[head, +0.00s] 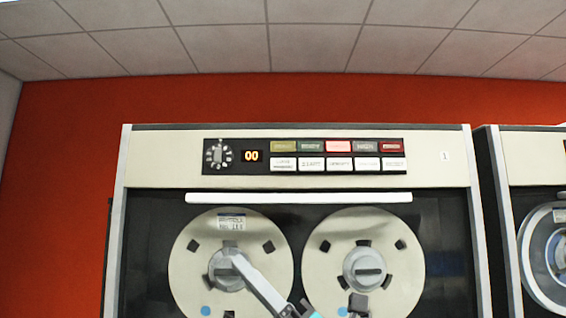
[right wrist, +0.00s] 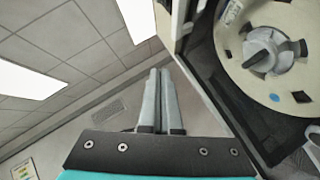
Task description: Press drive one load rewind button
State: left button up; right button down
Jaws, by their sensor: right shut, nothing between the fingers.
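Drive one (head: 150,180) is the large tape cabinet at the middle of the head view, with a "1" on its top panel. Its control strip (head: 265,156) has a row of coloured lamps above a row of white buttons. The leftmost white button (head: 283,164) has small blurred lettering and appears to be load rewind. My right gripper (head: 236,258) is shut and empty. Its fingers overlap the left reel in the head view, well below the buttons. In the right wrist view the shut fingers (right wrist: 160,75) stand beside the cabinet, with nothing between them. My left gripper is not visible.
Two tape reels, left (head: 190,265) and right (head: 405,270), sit below a white bar (head: 300,197). A dial (head: 217,153) and an orange "00" display (head: 251,156) are left of the buttons. A second cabinet (head: 535,165) stands at the right.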

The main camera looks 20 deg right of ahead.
jog(key=s+a+r+n+g, duration=0.3)
jog(key=r+n+g, duration=0.3)
jog(key=n, duration=0.5)
jog(key=s+d+r+t+h+p, duration=0.1)
jog(key=d+r+t+h, duration=0.7)
jog(key=r, duration=0.3)
jog(key=shift+h, duration=0.9)
jog(key=shift+r, duration=0.1)
jog(key=p, duration=0.4)
send_near(271, 161)
jog(key=w+a, duration=0.1)
jog(key=w+a+r, duration=0.1)
jog(key=shift+w+a+r, duration=0.2)
jog(key=shift+a+r, duration=0.1)
jog(key=shift+w+d+f, duration=0.1)
jog(key=shift+w+d, duration=0.1)
jog(key=shift+w, duration=0.45)
jog(key=shift+w, duration=0.1)
jog(key=shift+w+d, duration=0.1)
jog(key=shift+w, duration=0.2)
